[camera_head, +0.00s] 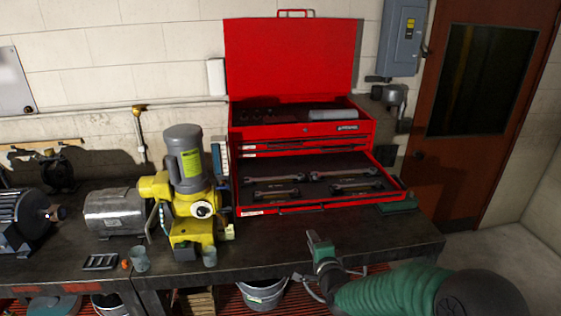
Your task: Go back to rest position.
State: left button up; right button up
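My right gripper (320,246) is at the front edge of the workbench, right of centre, on an arm with a green ribbed sleeve that comes in from the lower right. A green block-like part shows at its tip; I cannot tell whether its fingers are open or shut, and no held object is clear. My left gripper is not in view. A yellow machine with a grey motor (187,160) bearing a yellow-green label stands upright on the bench. A silver motor (114,212) lies to its left, and a dark finned motor (22,225) lies at the far left.
A red tool chest (300,133) stands at the back with its lid up and a drawer of wrenches (350,187) pulled out. Small cups (140,260) sit near the workbench (270,248) front edge. A bucket (263,294) stands below. The bench's front right is clear.

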jog(key=s+d+f+n+g+b, duration=0.1)
jog(key=s+f+n+g, duration=0.3)
jog(key=s, duration=0.7)
jog(key=s+d+f+n+g+b, duration=0.2)
jog(key=s+f+n, duration=0.4)
jog(key=s, duration=0.5)
jog(key=s+d+f+n+g+h+b, duration=0.1)
jog(key=s+f+n+g+b, duration=0.2)
jog(key=s+f+n+g, duration=0.3)
jog(key=s, duration=0.5)
jog(key=shift+s+d, duration=0.25)
jog(key=shift+d, duration=0.1)
jog(key=shift+d+f, duration=0.1)
jog(key=shift+f, duration=0.05)
